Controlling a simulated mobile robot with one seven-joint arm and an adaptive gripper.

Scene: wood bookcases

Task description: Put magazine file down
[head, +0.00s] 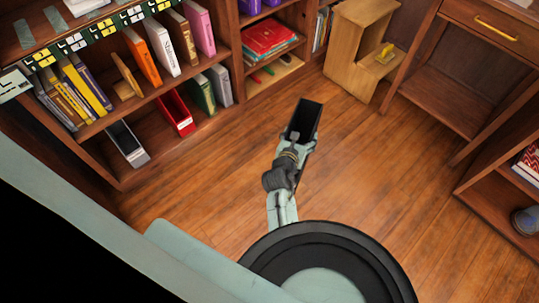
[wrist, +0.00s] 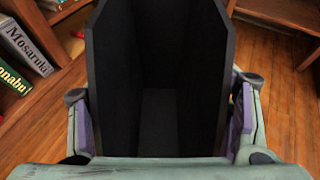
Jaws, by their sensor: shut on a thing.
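The magazine file (head: 306,114) is a black, open-topped, narrow box. My gripper (head: 299,148) is shut on it and holds it out over the wooden floor, in front of the bookcase. In the wrist view the file (wrist: 160,70) fills the middle, and I look down into its empty inside. The fingers of my gripper (wrist: 165,118), with purple pads, press on its left and right walls. The file's underside is hidden, and I see nothing supporting it but my gripper.
The bookcase (head: 175,92) at the left holds books, a red file (head: 176,112) and a grey-and-black file (head: 127,143) on its bottom shelf. A wooden stool (head: 357,50) and desk (head: 440,85) stand at the back right. The floor (head: 390,190) between is clear.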

